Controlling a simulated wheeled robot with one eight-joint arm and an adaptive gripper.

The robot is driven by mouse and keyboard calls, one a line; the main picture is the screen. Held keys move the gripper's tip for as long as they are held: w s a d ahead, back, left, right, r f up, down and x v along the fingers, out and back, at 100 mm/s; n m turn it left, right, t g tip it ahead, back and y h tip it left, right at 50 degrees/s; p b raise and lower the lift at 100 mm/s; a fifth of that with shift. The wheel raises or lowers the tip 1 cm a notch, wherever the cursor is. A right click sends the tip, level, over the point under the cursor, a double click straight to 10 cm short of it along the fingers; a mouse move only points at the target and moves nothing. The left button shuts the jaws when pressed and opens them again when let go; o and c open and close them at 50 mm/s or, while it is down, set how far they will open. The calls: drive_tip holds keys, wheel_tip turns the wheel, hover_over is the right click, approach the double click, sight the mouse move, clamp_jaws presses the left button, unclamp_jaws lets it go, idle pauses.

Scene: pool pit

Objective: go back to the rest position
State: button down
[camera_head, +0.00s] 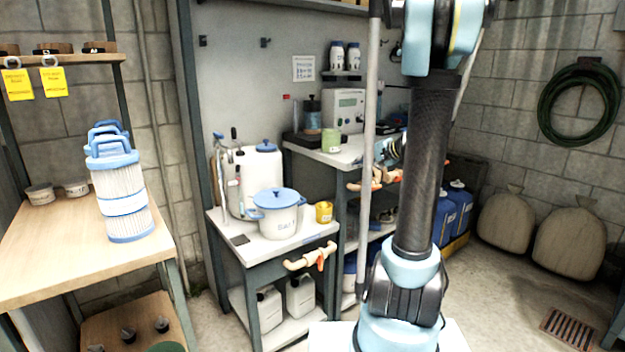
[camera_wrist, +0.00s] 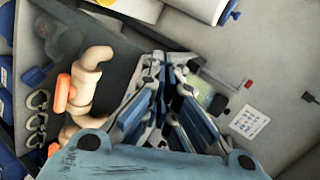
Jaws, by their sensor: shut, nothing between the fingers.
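My gripper (camera_wrist: 166,68) shows in the wrist view with its blue and dark fingers drawn together and nothing held between them. Beyond it, a beige pipe (camera_wrist: 92,75) with orange valve handles lies to the left, and a grey wall panel spreads to the right. In the head view my arm stands upright right of centre, in front of the shelving. I cannot make out my gripper clearly there.
A workbench (camera_head: 70,262) at left bears a blue-and-white filter cartridge (camera_head: 122,195). A white tub with a blue lid (camera_head: 277,213) stands on a small table. A hose (camera_head: 580,104) hangs at right above sacks (camera_head: 568,243). Floor is bare around a drain grate (camera_head: 568,328).

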drive_tip(key=s+a+f+n+g+h, duration=0.1)
drive_tip(key=s+a, duration=0.1)
drive_tip(key=s, duration=0.3)
drive_tip(key=s+a+f+n+g+h, duration=0.1)
drive_tip(key=s+a+f+g, duration=0.1)
drive_tip(key=s, duration=0.3)
drive_tip(key=s+d+f+n+g+h, duration=0.1)
drive_tip(key=s+f, duration=0.3)
drive_tip(key=s, duration=0.5)
drive_tip(key=s+d+f+n+g+h, duration=0.1)
drive_tip(key=s+d+f+n+h, duration=0.1)
drive_tip(key=s, duration=0.7)
drive_tip(key=s+d+f+n+g+h, duration=0.1)
drive_tip(key=s+d+f+n+h, duration=0.1)
drive_tip(key=s+f, duration=0.4)
drive_tip(key=s+h, duration=0.1)
drive_tip(key=s, duration=0.2)
drive_tip(key=shift+d+n+g+h, duration=0.25)
drive_tip(key=shift+n+g+h, duration=0.05)
drive_tip(key=shift+g+h, duration=0.1)
drive_tip(key=shift+s+a, duration=0.1)
